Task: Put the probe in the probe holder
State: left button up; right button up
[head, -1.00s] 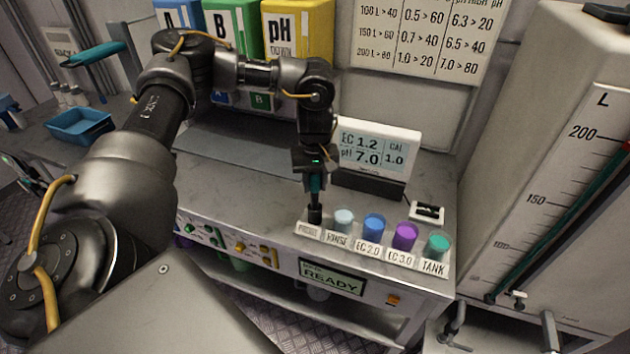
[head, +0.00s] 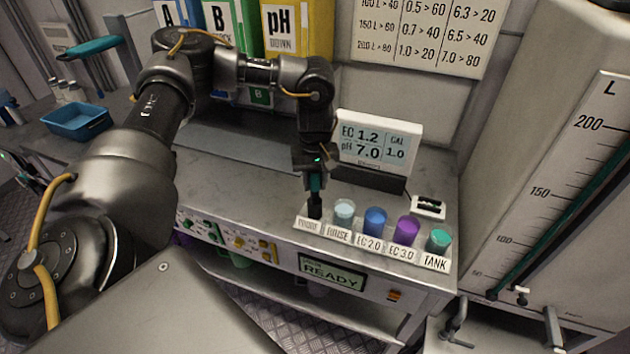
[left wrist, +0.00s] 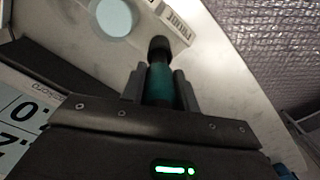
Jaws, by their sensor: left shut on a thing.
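The probe (head: 315,184) is a teal stick, held upright by my left gripper (head: 315,190) at the front left end of the row of cups. The left gripper is shut on the probe's teal body, which also shows between the fingers in the left wrist view (left wrist: 160,84). The probe's lower end meets a short black cylinder (head: 314,208) behind the label reading PROBE. In the left wrist view this dark cylinder (left wrist: 159,46) is in line with the probe. I cannot tell whether it is the probe holder or the probe's own tip. My right gripper is not in view.
Cups stand right of the probe: pale rinse (head: 345,211), blue (head: 375,221), purple (head: 406,230) and teal tank (head: 439,240). A meter display (head: 378,142) stands behind. A small black-and-white item (head: 428,207) lies near the right end. Open bench is left of the gripper.

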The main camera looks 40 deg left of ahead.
pick_arm(q)
jog(key=shift+f, duration=0.2)
jog(key=o, duration=1)
jog(key=shift+o, duration=0.2)
jog(key=shift+r, duration=0.15)
notch_tip(320, 180, up, 5)
jog(key=shift+w+r+b, duration=0.1)
jog(key=shift+b, duration=0.65)
notch_tip(320, 180, up, 5)
jog(key=p, duration=0.3)
jog(key=shift+r+p, duration=0.25)
jog(key=shift+p, duration=0.15)
